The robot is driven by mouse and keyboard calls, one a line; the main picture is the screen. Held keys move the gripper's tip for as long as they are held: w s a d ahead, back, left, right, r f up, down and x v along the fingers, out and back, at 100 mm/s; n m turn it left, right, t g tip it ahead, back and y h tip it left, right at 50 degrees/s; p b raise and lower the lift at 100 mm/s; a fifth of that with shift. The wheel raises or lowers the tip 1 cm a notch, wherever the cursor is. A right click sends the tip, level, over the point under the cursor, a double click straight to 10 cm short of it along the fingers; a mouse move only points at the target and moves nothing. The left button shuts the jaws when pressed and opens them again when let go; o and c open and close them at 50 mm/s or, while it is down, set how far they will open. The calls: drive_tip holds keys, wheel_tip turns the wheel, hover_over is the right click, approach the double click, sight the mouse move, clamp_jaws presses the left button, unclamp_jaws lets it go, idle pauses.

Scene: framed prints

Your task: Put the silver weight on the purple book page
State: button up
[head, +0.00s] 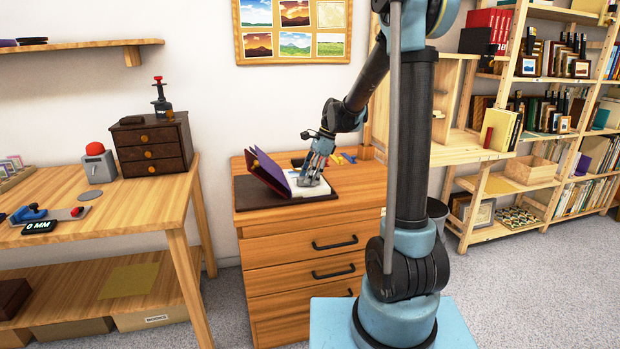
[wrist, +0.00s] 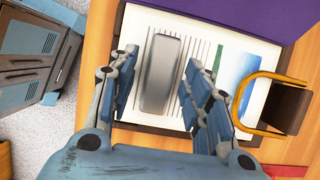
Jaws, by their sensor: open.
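The purple book (head: 268,171) lies open on a dark mat on the wooden drawer cabinet, its purple cover raised at a tilt on the left. Its white page (head: 322,190) lies flat; in the wrist view the page (wrist: 224,52) shows printed lines and a green and blue picture. The silver weight (wrist: 160,74), a rounded grey bar, appears to rest on the printed lines. My gripper (head: 312,178) is low over the page, with its fingers apart on either side of the weight and visible gaps between. In the head view the fingers mostly hide the weight.
Small coloured items (head: 346,158) lie behind the book. A workbench (head: 125,205) stands left and a full bookshelf (head: 500,185) right.

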drive_tip(key=v, duration=1.1)
drive_tip(key=s+d+n+t+h, duration=0.1)
drive_tip(key=s+d+n, duration=0.4)
drive_tip(key=s, duration=0.5)
drive_tip(key=s+d+f+n+t+h, duration=0.1)
drive_tip(key=s+d+f+n, duration=0.4)
drive_tip(key=s, duration=0.6)
drive_tip(key=s+d+f+n+t+h, duration=0.1)
drive_tip(key=s+d+f+n+h, duration=0.1)
drive_tip(key=s+d+f+n, duration=0.3)
drive_tip(key=s+d+f, duration=0.2)
drive_tip(key=s+f, duration=0.2)
drive_tip(key=s, duration=0.2)
drive_tip(key=shift+s, duration=0.3)
